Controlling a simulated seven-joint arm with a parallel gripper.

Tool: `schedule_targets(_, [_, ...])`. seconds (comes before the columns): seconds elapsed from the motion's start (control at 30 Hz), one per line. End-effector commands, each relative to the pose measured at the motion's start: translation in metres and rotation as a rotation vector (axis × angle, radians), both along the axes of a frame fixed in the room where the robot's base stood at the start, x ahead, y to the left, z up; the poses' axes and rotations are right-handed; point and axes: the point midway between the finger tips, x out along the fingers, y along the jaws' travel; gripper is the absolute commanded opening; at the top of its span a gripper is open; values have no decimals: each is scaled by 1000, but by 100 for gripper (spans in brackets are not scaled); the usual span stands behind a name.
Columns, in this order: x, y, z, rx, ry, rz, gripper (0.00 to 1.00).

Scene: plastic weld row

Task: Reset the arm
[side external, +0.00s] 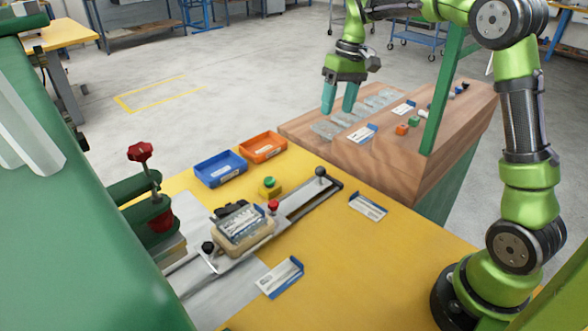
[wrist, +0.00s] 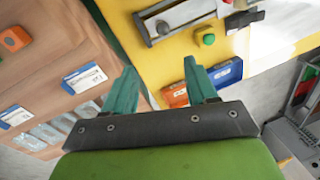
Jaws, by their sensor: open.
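My gripper (side external: 340,97) is open and empty, with two teal fingers pointing down. In the side external view it hangs near the far left end of the wooden bench top, close to several clear flat packs (side external: 328,129). In the wrist view, my gripper (wrist: 162,85) shows its fingers spread apart, with nothing between them. My green arm reaches over from the right.
A yellow table (side external: 330,250) carries a blue bin (side external: 220,169), an orange bin (side external: 263,147), a green button (side external: 270,182) and a fixture holding a pack (side external: 242,225). A green post (side external: 440,95) rises by the wooden bench (side external: 400,165).

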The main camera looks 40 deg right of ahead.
Motion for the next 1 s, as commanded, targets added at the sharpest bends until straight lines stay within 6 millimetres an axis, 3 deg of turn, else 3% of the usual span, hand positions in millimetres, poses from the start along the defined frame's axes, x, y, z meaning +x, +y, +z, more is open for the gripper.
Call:
schedule_targets(0.13, [1,-3,-9,-13,-3,-52,57])
schedule_targets(0.27, [-16,6,-14,-24,-23,-121,57])
schedule_targets(0.47, [-64,41,4,-35,-140,-203,57])
schedule_targets(0.8, [-167,102,18,10,-404,-260,57])
schedule_targets(1.0, [-202,119,19,39,-508,-225,57])
